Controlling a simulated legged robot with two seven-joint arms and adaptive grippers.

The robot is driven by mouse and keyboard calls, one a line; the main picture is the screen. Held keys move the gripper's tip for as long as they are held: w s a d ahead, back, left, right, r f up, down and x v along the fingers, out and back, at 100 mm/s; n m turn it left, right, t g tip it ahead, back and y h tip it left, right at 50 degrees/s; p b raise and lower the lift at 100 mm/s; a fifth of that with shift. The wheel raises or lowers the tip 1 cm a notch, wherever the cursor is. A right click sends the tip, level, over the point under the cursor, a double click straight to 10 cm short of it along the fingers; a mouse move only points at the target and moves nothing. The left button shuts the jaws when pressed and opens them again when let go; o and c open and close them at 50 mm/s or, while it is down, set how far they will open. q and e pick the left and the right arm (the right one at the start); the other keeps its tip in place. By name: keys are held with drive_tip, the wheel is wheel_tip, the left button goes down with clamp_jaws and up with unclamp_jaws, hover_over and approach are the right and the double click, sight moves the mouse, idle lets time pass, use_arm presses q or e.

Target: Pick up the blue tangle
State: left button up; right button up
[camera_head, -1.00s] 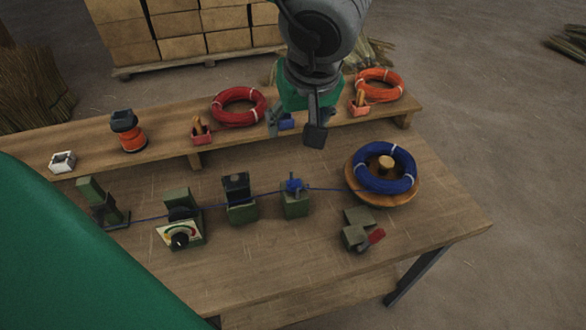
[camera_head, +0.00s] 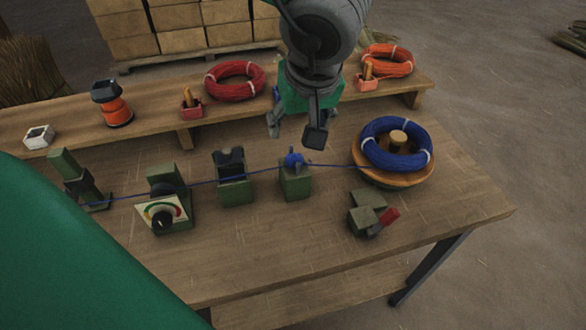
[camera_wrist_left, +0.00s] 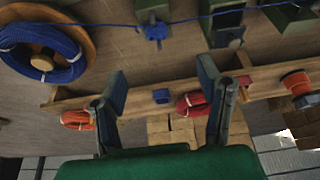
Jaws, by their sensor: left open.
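The blue tangle (camera_head: 294,160) is a small knotted lump on the blue line, at the top of a green block (camera_head: 295,184) on the table. It also shows near the top of the left wrist view (camera_wrist_left: 155,31). My left gripper (camera_head: 295,133) comes down from the top of the head view. It is open, with nothing between its fingers, and appears beyond the tangle, apart from it. In the left wrist view the open fingers (camera_wrist_left: 162,74) point toward the bench. The blue line runs from the blue coil (camera_head: 366,158) leftward through the green fixtures. My right gripper is not in view.
A gauge fixture (camera_head: 163,214) and a dark-topped green block (camera_head: 234,178) stand left of the tangle. A green block with a red handle (camera_head: 369,215) stands at right. The raised shelf (camera_head: 150,129) carries red (camera_head: 235,82) and orange (camera_head: 386,61) coils. The front tabletop is bare.

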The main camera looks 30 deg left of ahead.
sight(295, 156)
use_arm(q)
drive_tip(key=b+x, duration=0.1)
drive_tip(key=x, duration=0.4)
drive_tip(key=d+b+x, duration=0.1)
drive_tip(key=x, duration=0.1)
drive_tip(key=shift+w+f+b, duration=0.15)
drive_tip(key=shift+f+b, duration=0.1)
drive_tip(key=shift+b, duration=0.05)
drive_tip(key=shift+w+a+f, duration=0.15)
drive_tip(key=shift+a+f, duration=0.2)
drive_tip(key=shift+f, duration=0.1)
drive_tip(key=b+x, duration=0.2)
drive_tip(key=x, duration=0.2)
drive_tip(key=shift+w+a+f+b, duration=0.1)
drive_tip(key=shift+a+f+b, duration=0.05)
drive_tip(key=shift+f+b, duration=0.2)
drive_tip(key=shift+w+f, duration=0.15)
drive_tip(key=shift+f, duration=0.05)
drive_tip(key=shift+r, duration=0.1)
drive_tip(key=shift+c, duration=0.4)
drive_tip(key=c, duration=0.6)
drive_tip(key=shift+c, duration=0.8)
